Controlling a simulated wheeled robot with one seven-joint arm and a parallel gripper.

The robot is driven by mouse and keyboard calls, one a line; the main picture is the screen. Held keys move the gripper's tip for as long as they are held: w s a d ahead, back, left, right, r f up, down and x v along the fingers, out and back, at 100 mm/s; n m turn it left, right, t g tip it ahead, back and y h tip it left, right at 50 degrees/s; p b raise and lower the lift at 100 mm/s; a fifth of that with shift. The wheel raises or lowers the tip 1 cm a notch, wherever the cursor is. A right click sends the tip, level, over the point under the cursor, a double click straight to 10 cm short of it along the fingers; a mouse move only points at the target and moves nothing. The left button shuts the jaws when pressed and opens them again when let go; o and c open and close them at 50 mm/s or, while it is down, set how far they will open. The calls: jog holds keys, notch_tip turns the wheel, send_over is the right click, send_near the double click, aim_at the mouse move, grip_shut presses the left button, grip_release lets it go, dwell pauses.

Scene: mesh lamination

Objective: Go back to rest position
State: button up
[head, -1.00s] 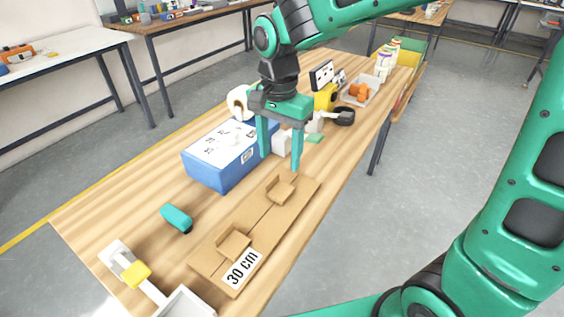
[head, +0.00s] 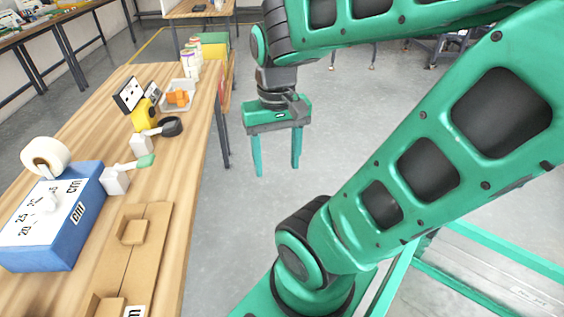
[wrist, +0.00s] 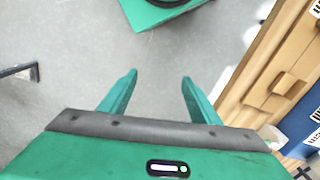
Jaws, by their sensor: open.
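My gripper (head: 277,168) hangs over the grey floor to the right of the wooden table in the head view, fingers pointing down. Its two green fingers are apart with nothing between them. In the wrist view the open gripper (wrist: 158,78) has only bare floor between its fingertips. My green arm fills the right side of the head view.
The wooden table (head: 112,88) holds a blue box (head: 50,250), a cardboard piece (head: 152,240), a tape roll (head: 45,155), a yellow tape measure (head: 145,115) and a tray (head: 190,92) of orange parts. The cardboard (wrist: 285,90) shows right in the wrist view. Floor below my gripper is clear.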

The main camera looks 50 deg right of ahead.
jog(key=shift+s+d+f, duration=0.15)
jog(key=shift+s+d, duration=0.1)
jog(key=shift+s, duration=0.3)
jog(key=shift+s+d+f, duration=0.1)
jog(key=shift+s+d, duration=0.15)
jog(key=shift+s, duration=0.25)
dwell(0.5)
